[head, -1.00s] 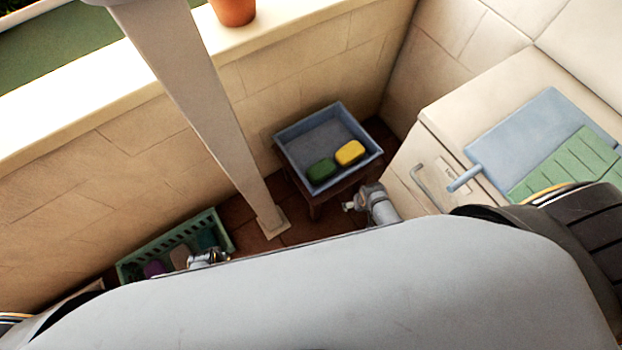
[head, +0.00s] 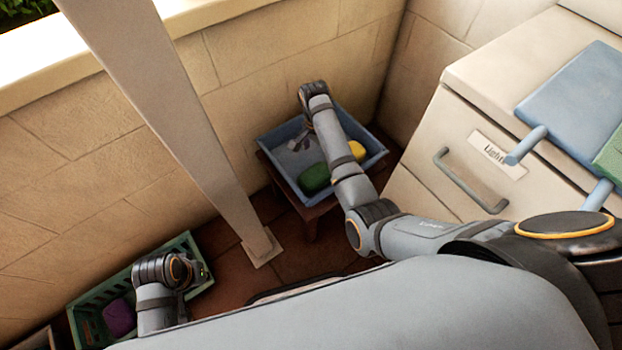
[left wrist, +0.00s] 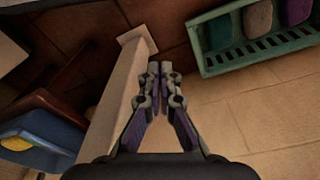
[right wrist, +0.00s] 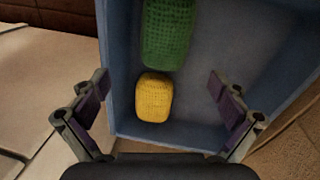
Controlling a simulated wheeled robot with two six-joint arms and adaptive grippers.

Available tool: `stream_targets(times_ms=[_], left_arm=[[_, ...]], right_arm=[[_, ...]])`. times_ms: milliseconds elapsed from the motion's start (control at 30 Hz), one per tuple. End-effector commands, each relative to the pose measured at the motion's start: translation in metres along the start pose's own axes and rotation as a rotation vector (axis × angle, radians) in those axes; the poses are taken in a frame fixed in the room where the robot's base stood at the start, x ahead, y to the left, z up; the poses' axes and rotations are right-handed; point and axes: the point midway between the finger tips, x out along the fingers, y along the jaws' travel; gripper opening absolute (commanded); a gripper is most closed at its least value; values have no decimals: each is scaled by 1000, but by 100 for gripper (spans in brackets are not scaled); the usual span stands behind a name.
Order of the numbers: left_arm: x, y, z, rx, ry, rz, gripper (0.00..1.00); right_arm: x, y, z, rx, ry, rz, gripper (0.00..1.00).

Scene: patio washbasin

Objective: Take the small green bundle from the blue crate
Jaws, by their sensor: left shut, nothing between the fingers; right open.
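The blue crate (head: 377,160) stands on a small brown stool by the wall. The small green bundle (head: 314,178) lies in it beside a yellow bundle (head: 357,149). In the right wrist view the green bundle (right wrist: 168,32) is beyond the yellow one (right wrist: 154,98), along the wall of the blue crate (right wrist: 119,70). My right gripper (head: 298,142) is open and empty above the crate; in its wrist view the fingers (right wrist: 158,78) spread either side of the yellow bundle. My left gripper (left wrist: 153,70) is shut and empty, near the green basket.
A green slatted basket (head: 92,297) on the floor at left holds a purple bundle (head: 119,317) and others. A slanting post (head: 190,130) stands between basket and crate. A cabinet with a drawer handle (head: 470,182) is at right.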

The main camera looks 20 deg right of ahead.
Motion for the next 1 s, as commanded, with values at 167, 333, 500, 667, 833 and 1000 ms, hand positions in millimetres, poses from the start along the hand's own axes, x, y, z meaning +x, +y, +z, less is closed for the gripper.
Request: stream_targets(times_ms=[167,333,500,667,833,1000], left_arm=[[1,0,0,0,1,0,0],[12,4,0,2,38,16,0],[23,8,-2,3,88,32,0],[24,9,-4,3,101,36,0],[46,15,-4,-1,165,58,0],[56,20,-8,-6,234,77,0]], right_arm=[[-4,-7,2,34,-5,17,98],[24,-6,2,33,-5,18,98],[46,-6,2,32,-4,15,98],[49,-6,3,32,-4,14,98],[78,-8,6,31,-5,15,98],[99,-8,7,32,-4,14,98]])
